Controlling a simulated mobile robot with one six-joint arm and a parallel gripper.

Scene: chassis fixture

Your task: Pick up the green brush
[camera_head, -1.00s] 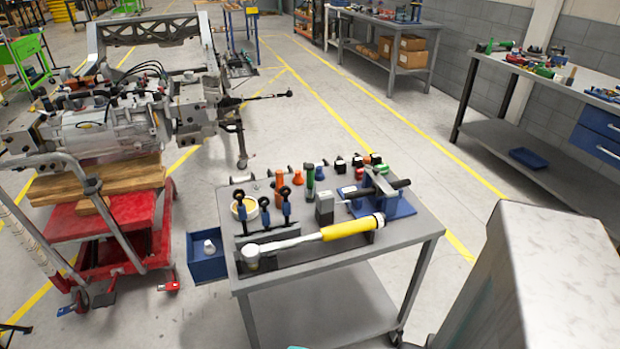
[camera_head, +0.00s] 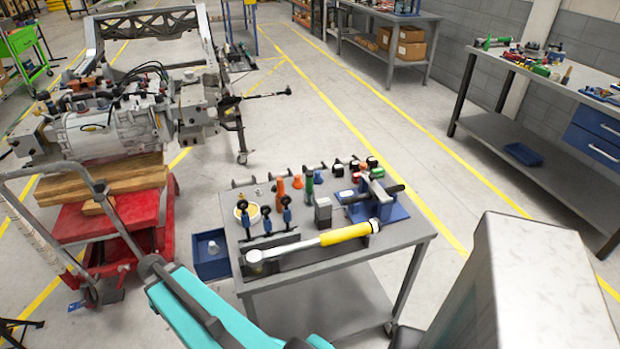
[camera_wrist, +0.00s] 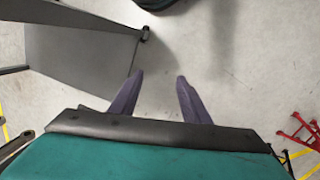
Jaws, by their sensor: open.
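A slim upright green item (camera_head: 309,186) stands among the tools on the grey cart in the head view, between an orange item and a dark blue one. It may be the green brush, but it is too small to be sure. My gripper (camera_wrist: 160,80) shows in the wrist view with its two purple fingers apart and nothing between them, over bare floor. It is away from the cart's top. The green item does not show in the wrist view. In the head view my teal arm is at the bottom, left of the cart's front.
A red trolley (camera_head: 130,225) stands left. Floor behind the cart is clear.

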